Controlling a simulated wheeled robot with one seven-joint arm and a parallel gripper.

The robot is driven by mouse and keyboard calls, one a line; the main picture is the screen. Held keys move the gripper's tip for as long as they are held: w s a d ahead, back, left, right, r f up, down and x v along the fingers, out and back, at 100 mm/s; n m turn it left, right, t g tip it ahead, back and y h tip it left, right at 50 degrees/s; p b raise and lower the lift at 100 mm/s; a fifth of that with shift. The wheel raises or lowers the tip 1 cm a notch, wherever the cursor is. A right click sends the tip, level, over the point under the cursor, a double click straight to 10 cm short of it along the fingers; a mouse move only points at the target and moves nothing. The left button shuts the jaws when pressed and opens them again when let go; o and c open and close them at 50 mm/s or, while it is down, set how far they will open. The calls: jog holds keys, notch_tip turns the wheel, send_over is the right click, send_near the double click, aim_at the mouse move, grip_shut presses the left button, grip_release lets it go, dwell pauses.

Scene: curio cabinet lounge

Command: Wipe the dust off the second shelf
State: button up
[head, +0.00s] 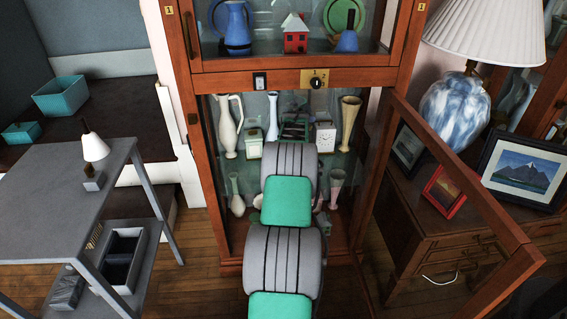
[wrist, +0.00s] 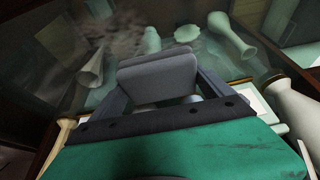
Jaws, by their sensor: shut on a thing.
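The wooden curio cabinet (head: 205,165) stands ahead with its lower glass door (head: 465,200) swung open to the right. My arm reaches into the lower section and hides its own gripper in the head view. In the wrist view my gripper (wrist: 160,80) is shut on a grey, folded pad (wrist: 158,75), which looks like a cloth. Past the pad is a glass surface with a blotchy grey dust patch (wrist: 75,45) at the upper left. I cannot tell whether the pad touches the glass. In the head view the shelf carries a white pitcher (head: 230,127) and a white clock (head: 325,137).
A grey cart (head: 70,190) stands left; a lamp (head: 455,110) and picture frames stand right.

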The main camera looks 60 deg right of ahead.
jog(key=shift+s+a+f+p, duration=0.1)
jog(key=shift+s+a+p, duration=0.6)
jog(key=shift+s+a, duration=1.8)
jog(key=shift+s+a+p, duration=0.55)
jog(key=shift+s+a, duration=0.4)
jog(key=shift+a, duration=0.3)
jog(key=shift+s+d, duration=1.05)
jog(key=shift+s, duration=0.05)
jog(key=shift+w+d+b, duration=0.5)
jog(key=shift+w+d, duration=1.15)
jog(key=shift+d, duration=0.25)
jog(key=shift+w+d+b, duration=0.45)
jog(key=shift+w+d, duration=1.2)
jog(key=shift+d, duration=0.25)
jog(key=shift+r+p, duration=1.95)
jog(key=shift+r, duration=1.2)
